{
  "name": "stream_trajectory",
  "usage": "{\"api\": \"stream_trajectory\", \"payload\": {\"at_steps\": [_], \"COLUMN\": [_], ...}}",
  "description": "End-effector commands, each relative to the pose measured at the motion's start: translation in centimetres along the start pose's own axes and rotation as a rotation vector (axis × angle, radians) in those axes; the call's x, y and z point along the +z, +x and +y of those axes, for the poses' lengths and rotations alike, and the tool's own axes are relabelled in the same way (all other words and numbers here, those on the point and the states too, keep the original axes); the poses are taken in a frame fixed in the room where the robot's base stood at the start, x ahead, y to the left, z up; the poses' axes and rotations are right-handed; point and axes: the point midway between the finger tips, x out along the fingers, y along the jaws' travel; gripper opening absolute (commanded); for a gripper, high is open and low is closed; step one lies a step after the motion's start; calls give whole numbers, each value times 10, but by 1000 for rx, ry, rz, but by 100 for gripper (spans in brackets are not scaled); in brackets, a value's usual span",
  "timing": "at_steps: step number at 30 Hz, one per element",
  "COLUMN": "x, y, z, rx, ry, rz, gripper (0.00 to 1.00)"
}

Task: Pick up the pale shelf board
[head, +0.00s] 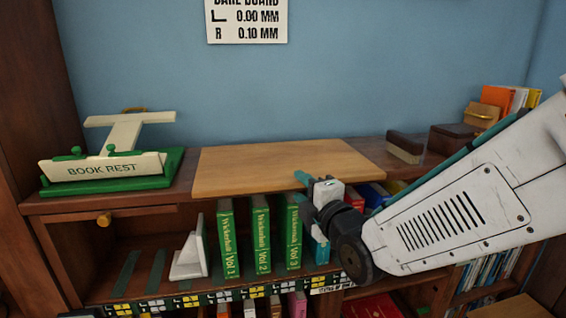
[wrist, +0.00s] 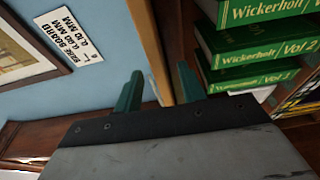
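The pale shelf board (head: 270,168) lies flat along the top of the bookcase, in the middle of the head view. My gripper (head: 313,206) is at its front edge, right of the middle. One teal finger is above the board and the other is below its edge level, in front of the books. In the wrist view, the board (wrist: 143,40) runs up between the two spread fingers of my gripper (wrist: 158,88). The gripper looks open around the edge, with no clear grip on the board. Exact finger contact is hard to tell.
Green Wickerholt volumes (head: 261,235) stand below the board, beside a white bookend (head: 189,258). A green book rest (head: 110,165) stands left of the board. A dark block (head: 405,147) and a box (head: 455,140) are at the right. A measurement sign (head: 247,22) hangs behind.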

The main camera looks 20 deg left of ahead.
Motion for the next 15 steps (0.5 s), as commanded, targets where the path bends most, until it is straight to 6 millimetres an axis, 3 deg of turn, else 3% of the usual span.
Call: {"api": "stream_trajectory", "payload": {"at_steps": [4, 12, 15], "x": [0, 1, 1], "y": [17, 20, 20], "z": [0, 0, 0], "rx": [0, 0, 0], "ry": [1, 1, 1], "rz": [-1, -1, -1], "gripper": [40, 40, 15]}}
